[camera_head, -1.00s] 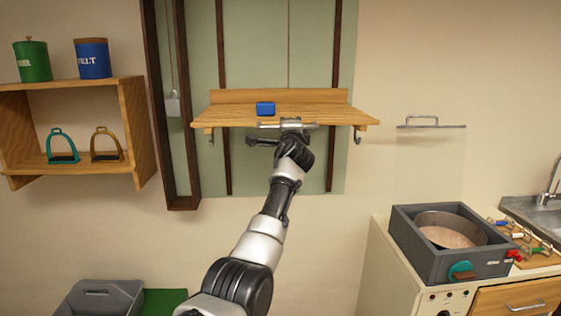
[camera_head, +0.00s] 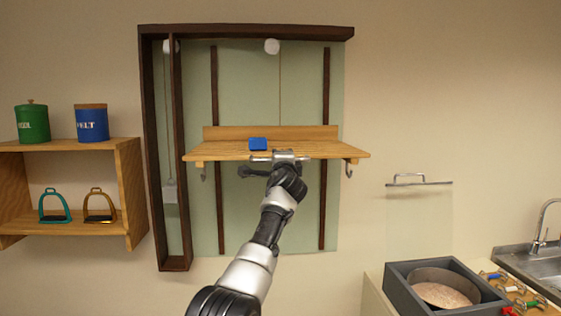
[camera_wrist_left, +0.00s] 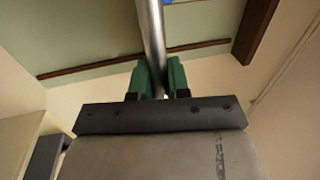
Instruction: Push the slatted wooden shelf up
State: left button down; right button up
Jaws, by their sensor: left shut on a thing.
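The slatted wooden shelf (camera_head: 215,151) is level against the green panel, between two dark vertical rails. A metal bar (camera_head: 262,159) runs along its front edge. My left gripper (camera_head: 284,160) is at the middle of that edge. In the left wrist view, the green fingers of my left gripper (camera_wrist_left: 159,78) are shut on the metal bar (camera_wrist_left: 152,35). Hooks (camera_head: 348,172) hang under both ends. My right gripper is not in view.
A counterweight (camera_head: 169,190) hangs on a cord inside the dark wooden frame (camera_head: 161,262). The panel above the shelf is clear up to the frame's top beam. A wall shelf (camera_head: 128,190) with canisters and stirrups is at left. A grey box (camera_head: 430,268) is at lower right.

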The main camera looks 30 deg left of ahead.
pick_arm(q)
jog(key=c, duration=1.3)
grip_release()
jog(key=shift+r, duration=0.55)
jog(key=shift+o, duration=1)
jog(key=shift+a+f, duration=0.1)
jog(key=shift+f, duration=0.15)
jog(key=shift+f, duration=0.1)
jog(key=b+v, duration=0.5)
jog(key=v, duration=0.5)
jog(key=shift+s+b, duration=0.3)
jog(key=shift+b, duration=0.1)
